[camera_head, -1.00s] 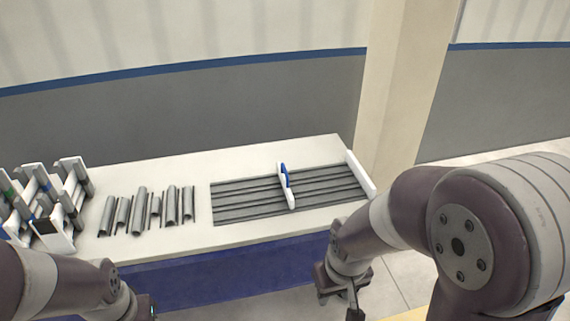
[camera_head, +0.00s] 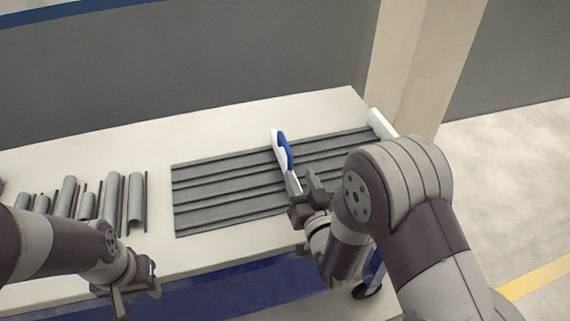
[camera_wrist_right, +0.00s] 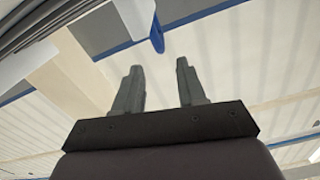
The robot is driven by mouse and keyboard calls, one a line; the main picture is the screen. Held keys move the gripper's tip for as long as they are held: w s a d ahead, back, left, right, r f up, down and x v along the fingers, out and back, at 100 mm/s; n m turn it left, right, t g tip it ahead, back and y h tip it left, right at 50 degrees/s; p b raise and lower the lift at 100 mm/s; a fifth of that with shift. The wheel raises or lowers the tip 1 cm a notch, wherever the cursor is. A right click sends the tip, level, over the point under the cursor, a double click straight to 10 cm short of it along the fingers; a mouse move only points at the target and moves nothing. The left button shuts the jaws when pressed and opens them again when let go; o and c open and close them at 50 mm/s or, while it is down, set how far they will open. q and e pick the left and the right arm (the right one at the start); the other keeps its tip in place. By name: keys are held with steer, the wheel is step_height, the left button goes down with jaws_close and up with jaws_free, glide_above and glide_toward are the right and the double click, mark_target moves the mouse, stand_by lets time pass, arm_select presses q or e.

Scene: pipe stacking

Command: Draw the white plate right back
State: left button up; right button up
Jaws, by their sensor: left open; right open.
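The white plate (camera_head: 279,148) with a blue handle (camera_head: 286,152) stands upright across the grey grooved rack (camera_head: 220,198) on the table. My right gripper (camera_head: 306,194) is open at the plate's near end. In the head view I cannot tell whether it touches the plate. In the right wrist view the open, empty fingers (camera_wrist_right: 160,66) point up toward the blue handle (camera_wrist_right: 157,35), with a white piece beside it. My left gripper (camera_head: 122,292) is open over the table's front edge, away from the plate.
Several grey half-pipes and thin rods (camera_head: 108,203) lie on the white table (camera_head: 150,145) left of the rack. A white end piece (camera_head: 381,124) stands at the rack's right end. A beige pillar (camera_head: 420,60) rises behind the table's right corner. The table behind the rack is clear.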

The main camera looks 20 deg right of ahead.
mark_target(281, 136)
steer(key=w, duration=0.8)
steer(key=w+b, duration=0.1)
steer(key=w, duration=0.3)
steer(key=shift+w+a, duration=0.25)
steer(key=shift+r, duration=0.1)
steer(key=shift+c, duration=0.3)
jaws_close()
